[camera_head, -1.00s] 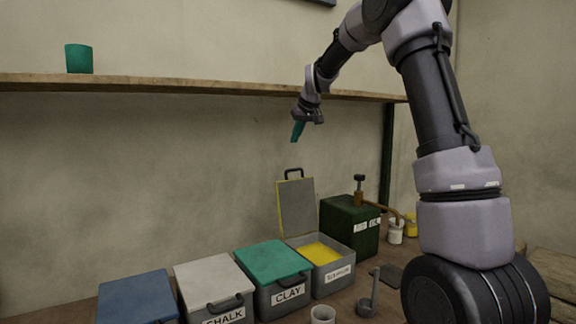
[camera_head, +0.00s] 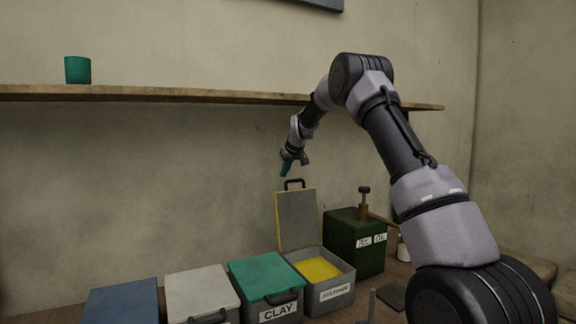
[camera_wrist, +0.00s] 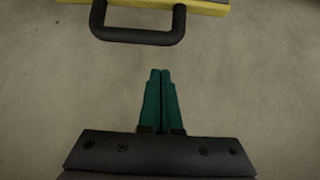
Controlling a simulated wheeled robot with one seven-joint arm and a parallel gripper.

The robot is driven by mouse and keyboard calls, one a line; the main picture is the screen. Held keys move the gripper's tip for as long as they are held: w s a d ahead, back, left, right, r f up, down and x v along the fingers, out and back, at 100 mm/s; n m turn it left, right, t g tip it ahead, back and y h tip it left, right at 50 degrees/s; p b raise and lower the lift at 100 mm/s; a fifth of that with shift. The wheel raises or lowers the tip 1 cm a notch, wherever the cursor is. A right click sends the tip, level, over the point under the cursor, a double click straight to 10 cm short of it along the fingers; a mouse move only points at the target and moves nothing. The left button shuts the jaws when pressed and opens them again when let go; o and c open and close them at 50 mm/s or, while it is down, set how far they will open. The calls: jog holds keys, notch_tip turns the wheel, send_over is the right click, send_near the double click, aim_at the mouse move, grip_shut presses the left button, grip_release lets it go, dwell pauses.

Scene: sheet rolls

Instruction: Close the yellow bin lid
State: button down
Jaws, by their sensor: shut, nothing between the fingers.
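The yellow bin (camera_head: 323,268), a grey box with yellow contents and a white label, stands at the right end of the bin row. Its lid (camera_head: 297,220), a grey panel with a yellow edge, stands open and upright at the back of the bin. A dark handle (camera_head: 294,184) is on the lid's top edge; the handle (camera_wrist: 138,37) and yellow lid edge (camera_wrist: 205,7) also show in the wrist view. My gripper (camera_head: 285,174), with green fingers, is just above the handle and apart from it. Its fingertips (camera_wrist: 160,73) are together and empty in the wrist view.
Closed bins with green (camera_head: 266,274), pale grey (camera_head: 201,292) and blue (camera_head: 122,302) lids stand to the left. A wooden shelf (camera_head: 200,96) with a green cup (camera_head: 77,69) runs above.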

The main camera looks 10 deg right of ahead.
jog(key=shift+s+d+f, duration=0.25)
jog(key=shift+s+f, duration=0.1)
jog(key=shift+s, duration=0.35)
jog(key=shift+s+d+f, duration=0.2)
jog(key=shift+s+f, duration=0.1)
jog(key=shift+s, duration=0.4)
jog(key=shift+d, duration=0.1)
